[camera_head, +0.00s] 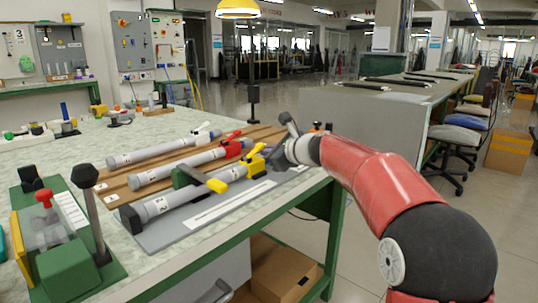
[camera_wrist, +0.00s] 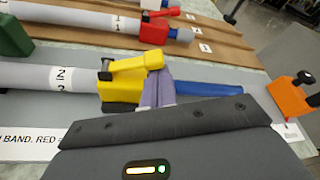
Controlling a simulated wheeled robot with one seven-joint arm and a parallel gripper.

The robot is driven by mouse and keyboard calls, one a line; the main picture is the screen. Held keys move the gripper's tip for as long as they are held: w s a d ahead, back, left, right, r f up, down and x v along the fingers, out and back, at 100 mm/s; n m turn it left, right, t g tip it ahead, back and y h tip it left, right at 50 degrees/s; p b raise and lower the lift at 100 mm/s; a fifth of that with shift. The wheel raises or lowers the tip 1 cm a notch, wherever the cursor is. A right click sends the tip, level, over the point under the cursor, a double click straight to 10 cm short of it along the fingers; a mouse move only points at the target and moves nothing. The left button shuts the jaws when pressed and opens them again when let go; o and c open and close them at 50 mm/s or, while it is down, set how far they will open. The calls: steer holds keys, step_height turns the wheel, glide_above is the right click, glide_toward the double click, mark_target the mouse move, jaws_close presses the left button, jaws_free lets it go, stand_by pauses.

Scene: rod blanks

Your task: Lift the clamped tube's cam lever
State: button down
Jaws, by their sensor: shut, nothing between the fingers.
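The grey tube (camera_head: 170,205) marked 2 lies on a grey board, under a green clamp (camera_head: 188,175) with a yellow handle (camera_head: 217,186). In the wrist view the tube (camera_wrist: 40,77) carries a yellow collar (camera_wrist: 119,91), with a yellow cam lever (camera_wrist: 135,65) along its top. A narrow gap shows beneath part of the lever. A blue rod (camera_wrist: 208,88) runs right from the collar. My gripper (camera_wrist: 157,88) is shut and empty, its fingers beside the lever's free end. I cannot tell whether they touch. In the head view my gripper (camera_head: 277,158) is partly hidden by its own wrist.
Behind lie a tube with a red collar (camera_head: 175,170) and one with a white collar (camera_head: 150,153), on brown boards. An orange block (camera_wrist: 293,99) with a black knob stands at right in the wrist view. A green fixture (camera_head: 68,268) and dark-topped post (camera_head: 92,215) stand front left.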

steer(key=shift+s+r, duration=0.1)
steer(key=shift+r, duration=0.05)
steer(key=n+b, duration=0.1)
steer(key=r+n+t+b, duration=0.1)
steer(key=b, duration=0.1)
steer(key=n+b, duration=0.1)
steer(key=shift+s+a+r+t+h+b, duration=0.2)
steer(key=shift+s+a+t+h+b, duration=0.1)
steer(key=shift+s, duration=0.05)
steer(key=n+b, duration=0.1)
steer(key=r+n+t+b, duration=0.1)
steer(key=b, duration=0.1)
steer(key=shift+s+a, duration=0.3)
steer(key=shift+s, duration=0.1)
steer(key=shift+s+a+r+n+t+b, duration=0.25)
steer(key=shift+r+n+t+b, duration=0.1)
steer(key=shift+n+b, duration=0.4)
steer(key=shift+s+a+r+n, duration=0.25)
steer(key=shift+s+r, duration=0.1)
steer(key=shift+r, duration=0.1)
